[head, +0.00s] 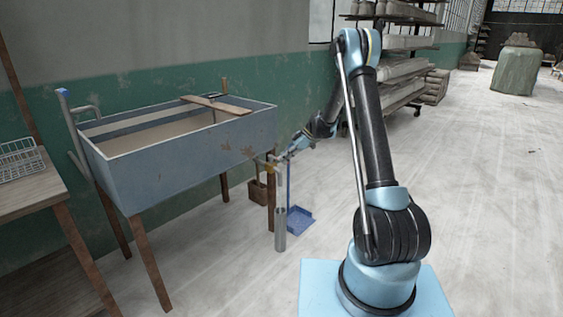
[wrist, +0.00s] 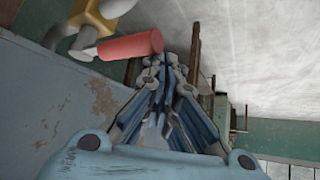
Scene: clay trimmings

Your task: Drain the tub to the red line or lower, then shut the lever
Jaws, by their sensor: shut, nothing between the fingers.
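The tub (head: 185,165) is a blue-grey trough on wooden legs, with murky brownish liquid (head: 160,134) inside. I cannot make out a red line on it. A brass tap (head: 262,163) sticks out near its right front corner. In the wrist view the yellow valve body (wrist: 88,27) carries a lever with a red grip (wrist: 130,46). My gripper (head: 284,157) is beside the tap; in the wrist view its fingers (wrist: 163,68) are shut and empty, just right of and below the red grip. I cannot tell whether they touch it, or whether liquid flows.
A grey upright cylinder (head: 280,229) stands on the floor below the tap. A blue dustpan (head: 300,220) and a wooden box (head: 258,191) are near the tub's right leg. A wooden table with a wire basket (head: 21,160) is at left.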

